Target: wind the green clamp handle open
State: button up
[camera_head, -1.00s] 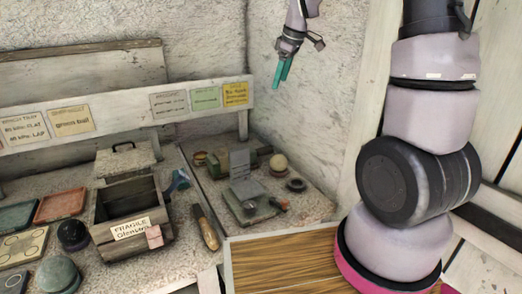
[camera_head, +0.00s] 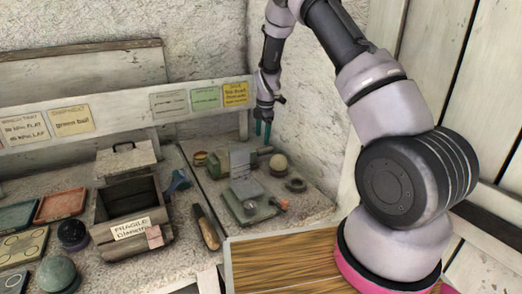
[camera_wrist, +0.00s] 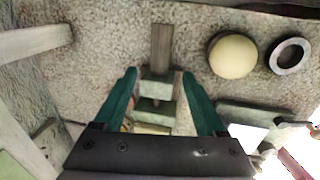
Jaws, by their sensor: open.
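A green clamp (camera_head: 248,205) sits on the speckled bench. A short handle with a red-orange end (camera_head: 281,205) sticks out on its right side. In the wrist view the clamp's grey-green body (camera_wrist: 245,112) is at the right, with a pale glare over part of it, and the pinkish handle end (camera_wrist: 293,165) is at the lower right edge. My gripper (camera_head: 263,130) hangs fingers down above the back of the bench, behind the clamp and apart from it. In the wrist view its two green fingers (camera_wrist: 160,76) are spread and empty. Green blocks (camera_wrist: 154,106) show below, between them.
A cream ball (camera_head: 278,162) and a dark ring (camera_head: 296,185) lie right of the clamp. An upright grey plate (camera_head: 239,164) stands behind it. A wooden-handled tool (camera_head: 207,230) and a wooden crate (camera_head: 112,208) are to the left. Walls close the back corner.

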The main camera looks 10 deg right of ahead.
aim_at(261, 149)
jog(key=f, duration=0.5)
jog(key=w+f, duration=0.1)
jog(key=f, duration=0.1)
jog(key=shift+w+a+f, duration=0.1)
jog(key=shift+a+f, duration=0.1)
grip_shut()
